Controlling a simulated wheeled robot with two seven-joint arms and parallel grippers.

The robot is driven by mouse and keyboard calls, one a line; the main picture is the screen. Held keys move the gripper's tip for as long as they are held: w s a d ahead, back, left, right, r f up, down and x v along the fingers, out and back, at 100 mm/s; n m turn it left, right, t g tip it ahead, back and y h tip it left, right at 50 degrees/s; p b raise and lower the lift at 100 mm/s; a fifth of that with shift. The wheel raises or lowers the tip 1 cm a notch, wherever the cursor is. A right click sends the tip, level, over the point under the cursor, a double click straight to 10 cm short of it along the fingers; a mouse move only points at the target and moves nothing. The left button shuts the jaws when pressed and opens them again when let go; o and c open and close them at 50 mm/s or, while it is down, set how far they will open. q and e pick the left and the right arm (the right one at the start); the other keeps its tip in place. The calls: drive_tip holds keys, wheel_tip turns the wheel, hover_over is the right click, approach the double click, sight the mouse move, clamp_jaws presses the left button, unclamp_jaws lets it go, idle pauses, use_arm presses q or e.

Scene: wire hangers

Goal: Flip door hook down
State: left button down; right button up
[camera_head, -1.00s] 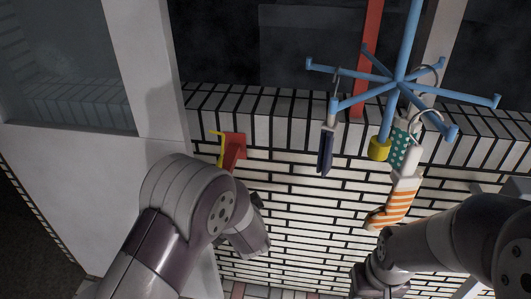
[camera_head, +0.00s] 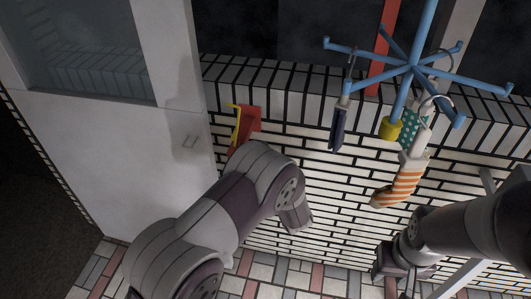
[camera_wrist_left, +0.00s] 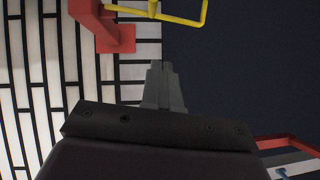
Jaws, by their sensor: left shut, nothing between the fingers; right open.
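The door hook is a red bracket (camera_head: 247,126) with a thin yellow hook (camera_head: 236,122), mounted on the white brick wall beside the white panel. In the left wrist view the red base (camera_wrist_left: 117,39) is at the top, and the yellow bar (camera_wrist_left: 180,19) runs right from it and bends up at its end. My left gripper (camera_wrist_left: 164,68) is shut and empty, its fingertips just below the yellow bar in that view, with a gap between. In the head view my left arm hides it. My right gripper (camera_head: 401,284) is open and low at the right, far from the hook.
A blue hanger rack (camera_head: 412,67) stands right of the hook, carrying an orange-striped sock (camera_head: 402,183), a teal dotted item (camera_head: 409,127) and a dark item (camera_head: 339,129). A white door-like panel (camera_head: 180,110) stands to the left. Patterned tiles (camera_head: 290,278) cover the floor.

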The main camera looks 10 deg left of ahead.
use_arm(q)
drive_tip(key=w+a+r+p, duration=0.1)
drive_tip(key=w+a+p, duration=0.1)
drive_tip(key=w+a, duration=0.3)
drive_tip(key=shift+w+a+p, duration=0.15)
drive_tip(key=shift+a+p, duration=0.15)
drive_tip(key=shift+a, duration=0.5)
drive_tip(key=shift+a+r, duration=0.1)
drive_tip(key=shift+r, duration=0.1)
drive_tip(key=shift+a+n, duration=0.2)
drive_tip(key=shift+n, duration=0.2)
